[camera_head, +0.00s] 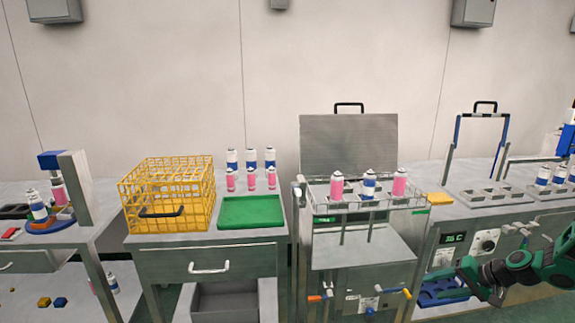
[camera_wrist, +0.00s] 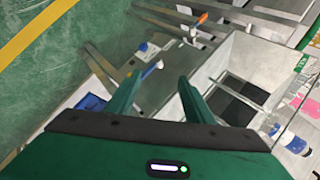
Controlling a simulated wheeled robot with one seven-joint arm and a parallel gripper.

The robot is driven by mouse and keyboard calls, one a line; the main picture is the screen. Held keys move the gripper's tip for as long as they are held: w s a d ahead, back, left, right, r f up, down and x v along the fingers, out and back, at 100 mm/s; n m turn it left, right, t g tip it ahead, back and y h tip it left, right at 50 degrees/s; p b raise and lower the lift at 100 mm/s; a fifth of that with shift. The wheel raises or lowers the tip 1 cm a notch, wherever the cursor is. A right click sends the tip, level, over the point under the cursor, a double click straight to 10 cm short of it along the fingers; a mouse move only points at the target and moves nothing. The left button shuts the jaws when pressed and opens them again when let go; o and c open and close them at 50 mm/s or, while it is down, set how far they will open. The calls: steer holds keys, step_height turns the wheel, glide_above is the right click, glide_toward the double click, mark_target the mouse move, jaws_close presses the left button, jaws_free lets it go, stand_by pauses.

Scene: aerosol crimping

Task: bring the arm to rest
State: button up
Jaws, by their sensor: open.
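My arm (camera_head: 520,268) reaches in from the right edge in the head view, in front of the right-hand bench with the dial panel. My gripper (camera_wrist: 155,95) shows in the wrist view with its two green fingers spread apart and nothing between them. It points down past the bench fronts, with the green floor at the upper left. It is apart from the cans. In the head view the fingertips are hard to make out against the dark shelf.
A middle station (camera_head: 365,250) with a raised grey lid (camera_head: 348,145) holds pink and blue-white cans in a rack. Left of it stand a yellow wire crate (camera_head: 165,180) and a green tray (camera_head: 251,212). An orange-tipped handle (camera_head: 407,293) sticks out low. A blue tray (camera_head: 440,293) sits below the panel.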

steer(key=s+a+r+g+h, duration=0.2)
steer(key=s+r, duration=0.5)
steer(key=s, duration=0.5)
steer(key=s+a+r+g+h, duration=0.2)
steer(key=s+r, duration=0.6)
steer(key=s, duration=0.5)
steer(key=s+a+r+g+h, duration=0.2)
steer(key=s+r, duration=0.5)
steer(key=s, duration=0.5)
steer(key=shift+s+a+r, duration=0.15)
steer(key=shift+a+r, duration=0.25)
steer(key=shift+a, duration=0.1)
